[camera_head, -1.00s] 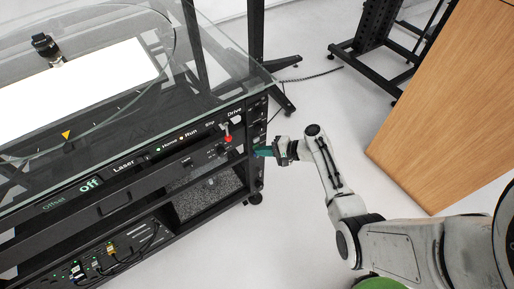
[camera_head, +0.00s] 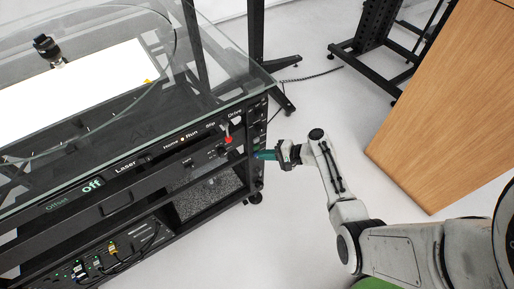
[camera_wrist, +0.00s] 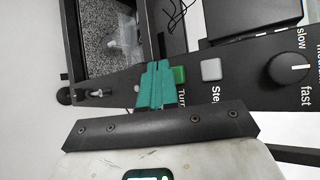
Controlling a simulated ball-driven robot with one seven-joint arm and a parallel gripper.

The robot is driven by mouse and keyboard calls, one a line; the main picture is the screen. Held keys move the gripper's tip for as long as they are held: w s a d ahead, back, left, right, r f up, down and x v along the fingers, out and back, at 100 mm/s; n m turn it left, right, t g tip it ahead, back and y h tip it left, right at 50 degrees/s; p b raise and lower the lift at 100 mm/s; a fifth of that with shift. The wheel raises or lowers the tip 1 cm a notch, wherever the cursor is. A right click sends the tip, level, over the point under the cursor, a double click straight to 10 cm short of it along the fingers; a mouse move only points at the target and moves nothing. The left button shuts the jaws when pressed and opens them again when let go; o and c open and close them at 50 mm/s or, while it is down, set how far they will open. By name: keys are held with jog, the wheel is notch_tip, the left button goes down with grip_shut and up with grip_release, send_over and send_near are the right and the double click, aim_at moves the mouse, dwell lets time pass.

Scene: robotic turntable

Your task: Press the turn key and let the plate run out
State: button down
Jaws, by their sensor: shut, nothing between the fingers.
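The green turn key (camera_wrist: 179,75), labelled "Turn", sits on the dark front panel in the wrist view, partly covered by my gripper. My gripper (camera_wrist: 158,68) has teal fingers, shut and empty, with tips beside the key. I cannot tell whether they touch it. In the head view my gripper (camera_head: 257,155) is at the right end of the panel. The plate is under the glass top, with its yellow marker (camera_head: 147,81) near the right end of the bright white panel. An amber light (camera_head: 182,139) shows by "Run"; no green light shows by "Home".
A grey step key (camera_wrist: 211,70) and a slow-fast knob (camera_wrist: 289,68) lie right of the turn key.

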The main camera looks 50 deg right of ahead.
jog(key=s+p, duration=0.1)
jog(key=s, duration=0.1)
jog(key=s+a+p, duration=0.1)
jog(key=s, duration=0.1)
jog(key=shift+s+a, duration=0.2)
jog(key=shift+s, duration=0.2)
dwell(5.2)
jog(key=s+a+r+n+g+p, duration=0.25)
jog(key=s+a+n+g, duration=0.2)
jog(key=a, duration=0.25)
jog(key=s+a+r+n+g+p, duration=0.1)
jog(key=s+a+r+n+g, duration=0.2)
jog(key=a+n, duration=0.35)
jog(key=s+r+n+g+h+p, duration=0.1)
jog(key=s+r+n+g+h, duration=0.2)
jog(key=s+r, duration=0.7)
notch_tip(320, 180, up, 3)
jog(key=shift+s+d+f+n+h+p, duration=0.15)
jog(key=shift+n+h+p, duration=0.25)
jog(key=shift+n+h, duration=0.8)
